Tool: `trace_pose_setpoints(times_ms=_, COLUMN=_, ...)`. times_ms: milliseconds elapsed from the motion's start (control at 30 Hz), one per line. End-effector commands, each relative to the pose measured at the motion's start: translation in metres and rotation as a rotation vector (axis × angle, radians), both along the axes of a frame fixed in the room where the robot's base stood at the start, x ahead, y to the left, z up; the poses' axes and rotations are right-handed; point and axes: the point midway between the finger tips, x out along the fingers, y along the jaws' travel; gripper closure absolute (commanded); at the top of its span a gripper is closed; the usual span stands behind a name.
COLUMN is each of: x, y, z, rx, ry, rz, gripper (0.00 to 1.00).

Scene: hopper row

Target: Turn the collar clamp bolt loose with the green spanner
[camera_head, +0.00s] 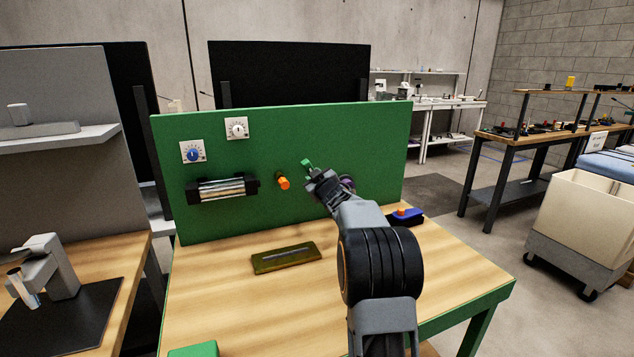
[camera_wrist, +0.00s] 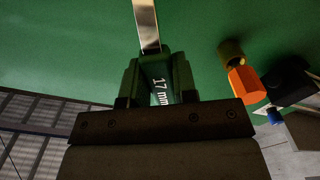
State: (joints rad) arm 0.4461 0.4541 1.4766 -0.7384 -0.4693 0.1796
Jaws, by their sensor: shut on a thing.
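My gripper (camera_head: 315,178) is in front of the green panel, right of centre. It is shut on the green spanner (camera_head: 307,163). In the wrist view the spanner's green handle (camera_wrist: 158,82), marked 17 mm, sits between the fingers, and its metal shank (camera_wrist: 146,25) runs out of the top of the picture; its working end is not seen. An orange fitting (camera_head: 283,183) on a brass stem stands out from the panel, left of the gripper and apart from it; it also shows in the wrist view (camera_wrist: 244,86). I cannot tell which fitting is the collar clamp bolt.
The green panel (camera_head: 225,218) carries a blue dial (camera_head: 193,153), a white dial (camera_head: 237,128) and a metallic cylinder (camera_head: 222,188).

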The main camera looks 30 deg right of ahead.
Motion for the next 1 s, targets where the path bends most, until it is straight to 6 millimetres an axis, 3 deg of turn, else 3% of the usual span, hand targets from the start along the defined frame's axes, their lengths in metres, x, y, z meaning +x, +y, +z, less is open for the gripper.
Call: trace_pose_setpoints(times_ms=1000, x=0.0014, y=0.0111, z=-0.0002, rx=-0.131, ry=0.007, rz=0.004, gripper=1.00)
